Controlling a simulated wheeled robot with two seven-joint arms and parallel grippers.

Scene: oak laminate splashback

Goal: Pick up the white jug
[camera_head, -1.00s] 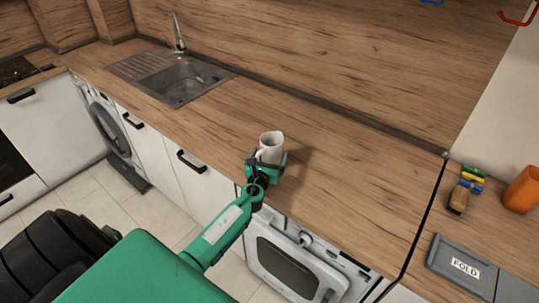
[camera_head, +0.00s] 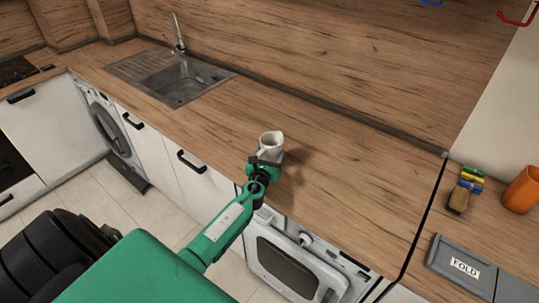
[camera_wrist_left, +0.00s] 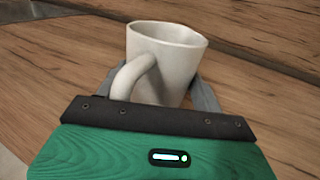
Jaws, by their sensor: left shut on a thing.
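The white jug (camera_head: 270,142) is at the middle of the wooden counter, near its front edge, in the head view. In the left wrist view the jug (camera_wrist_left: 170,58) stands nearly upright between the fingers, its handle towards the palm at the left and its far side hidden. My left gripper (camera_head: 268,158) comes from the front and is shut on the jug. In the wrist view the gripper (camera_wrist_left: 160,85) has a grey finger on the right side of the jug; the left finger is partly hidden by the handle. My right gripper is not in view.
A steel sink (camera_head: 177,80) with a tap (camera_head: 178,35) lies to the left on the counter (camera_head: 340,165). At the right are a brush (camera_head: 461,195), an orange cup (camera_head: 523,190) and a grey tray (camera_head: 462,264) marked FOLD. The counter around the jug is clear.

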